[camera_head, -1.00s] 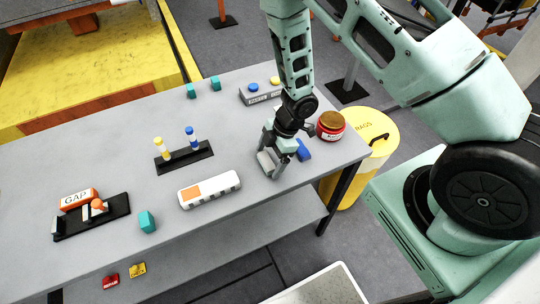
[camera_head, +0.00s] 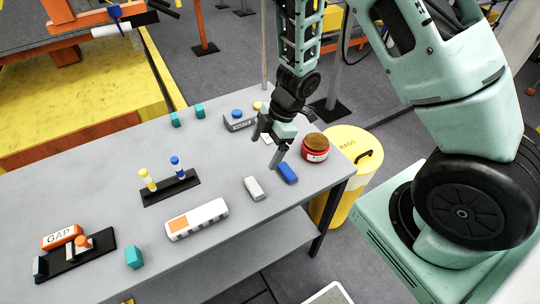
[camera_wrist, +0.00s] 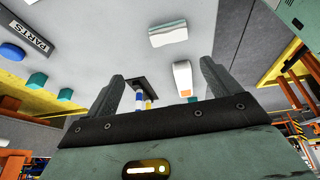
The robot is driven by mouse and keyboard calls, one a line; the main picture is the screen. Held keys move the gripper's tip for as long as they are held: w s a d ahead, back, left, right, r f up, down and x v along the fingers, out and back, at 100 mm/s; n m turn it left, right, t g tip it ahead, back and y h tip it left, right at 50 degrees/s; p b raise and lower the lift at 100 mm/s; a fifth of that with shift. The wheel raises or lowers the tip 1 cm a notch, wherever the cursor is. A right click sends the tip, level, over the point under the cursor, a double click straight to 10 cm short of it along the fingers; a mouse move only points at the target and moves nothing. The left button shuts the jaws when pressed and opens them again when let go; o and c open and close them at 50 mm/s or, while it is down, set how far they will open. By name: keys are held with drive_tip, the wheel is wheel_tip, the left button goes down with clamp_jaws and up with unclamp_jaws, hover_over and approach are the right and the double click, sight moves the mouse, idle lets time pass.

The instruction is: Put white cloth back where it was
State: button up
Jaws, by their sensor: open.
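A small pale white-grey block (camera_head: 254,188), likely the folded white cloth, lies on the grey table, left of a blue block (camera_head: 288,173) and apart from it. A white piece with a teal edge (camera_wrist: 167,33), seemingly the same cloth, shows in the wrist view. My gripper (camera_head: 268,149) is open and empty, above the table and behind the cloth. Its two fingers (camera_wrist: 160,80) stand apart in the wrist view with nothing gripped between them.
A red jar (camera_head: 315,148) stands right of my gripper, near the table edge. A yellow rags bin (camera_head: 352,150) is beyond it. A white case with an orange patch (camera_head: 197,219), a black peg stand (camera_head: 170,188) and a parts box (camera_head: 240,122) also occupy the table.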

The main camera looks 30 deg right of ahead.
drive_tip(key=a+r+m+t+h, duration=0.35)
drive_tip(key=a+r+m, duration=0.2)
drive_tip(key=r, duration=0.65)
drive_tip(key=s+a+r+m+g, duration=0.1)
drive_tip(key=s+a+r, duration=0.1)
drive_tip(key=s, duration=0.5)
drive_tip(key=s+a+r+m+g, duration=0.1)
drive_tip(key=s+r+m, duration=0.1)
drive_tip(key=s, duration=0.5)
drive_tip(key=s+a+r+m+g, duration=0.1)
drive_tip(key=s+a+r+g, duration=0.1)
drive_tip(key=s+r, duration=0.2)
drive_tip(key=s, duration=0.3)
drive_tip(key=shift+s+a, duration=0.15)
drive_tip(key=shift+a, duration=0.15)
